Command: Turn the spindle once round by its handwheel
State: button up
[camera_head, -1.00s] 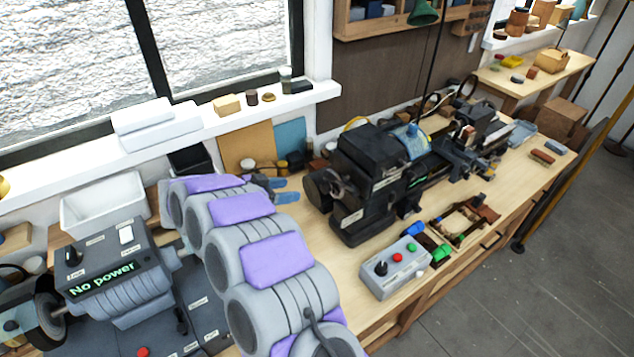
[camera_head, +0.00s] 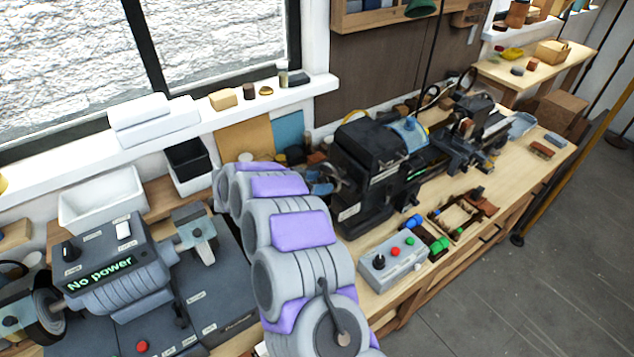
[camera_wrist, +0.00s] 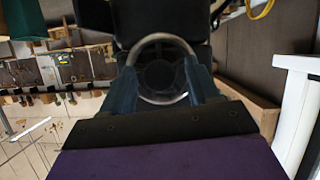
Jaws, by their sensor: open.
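The black lathe (camera_head: 372,165) stands on the bench, and the spindle's handwheel (camera_head: 325,176) is at its left end, partly hidden by my arm in the head view. In the wrist view the handwheel (camera_wrist: 163,102) is a pale metal ring around a dark centre, seen almost face-on. My gripper (camera_wrist: 161,67) is open, with one blue-grey finger on the left and one on the right of the ring. The fingers look very close to the rim; whether they touch it I cannot tell. The spindle behind the wheel is hidden.
A grey control box (camera_head: 393,262) with coloured buttons stands in front of the lathe. A wooden tray (camera_head: 461,216) of small parts lies to its right. A grey machine marked "No power" (camera_head: 118,270) stands at the left. The window sill (camera_head: 320,88) runs behind.

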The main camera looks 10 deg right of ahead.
jog(key=shift+a, duration=0.1)
jog(key=shift+a, duration=0.15)
jog(key=shift+c, duration=1.3)
jog(key=c, duration=0.8)
